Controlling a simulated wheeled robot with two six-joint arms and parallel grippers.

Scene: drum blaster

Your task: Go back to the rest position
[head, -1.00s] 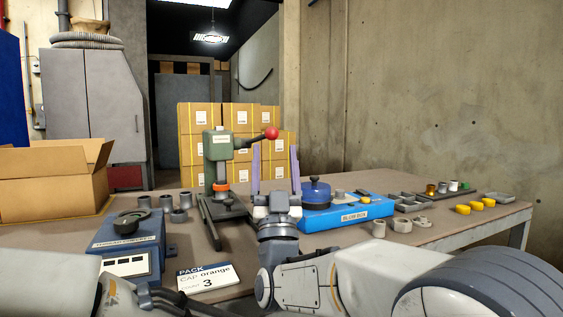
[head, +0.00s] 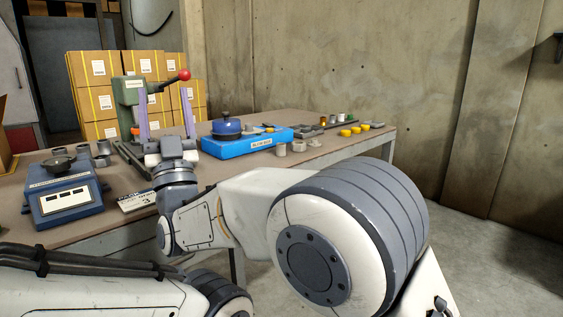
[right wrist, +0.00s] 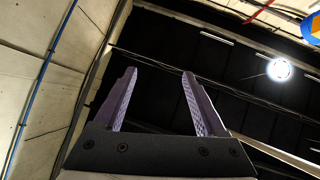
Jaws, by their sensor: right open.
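My right gripper (head: 166,122) points up above the near side of the table, its two purple fingers apart and nothing between them. In the right wrist view the same gripper (right wrist: 160,105) is open and empty, with the ceiling and a lamp behind it. My right arm stretches across the front of the table in the head view. My left arm shows low at the left, but its gripper is not in the picture.
On the table (head: 260,170) are a blue-grey device (head: 65,190), a green press (head: 130,92) with a red knob, a blue box (head: 245,141) with a round blue lid-like part, and several small yellow parts (head: 355,130). Stacked cartons (head: 95,70) stand behind. Open floor (head: 480,250) lies at the right.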

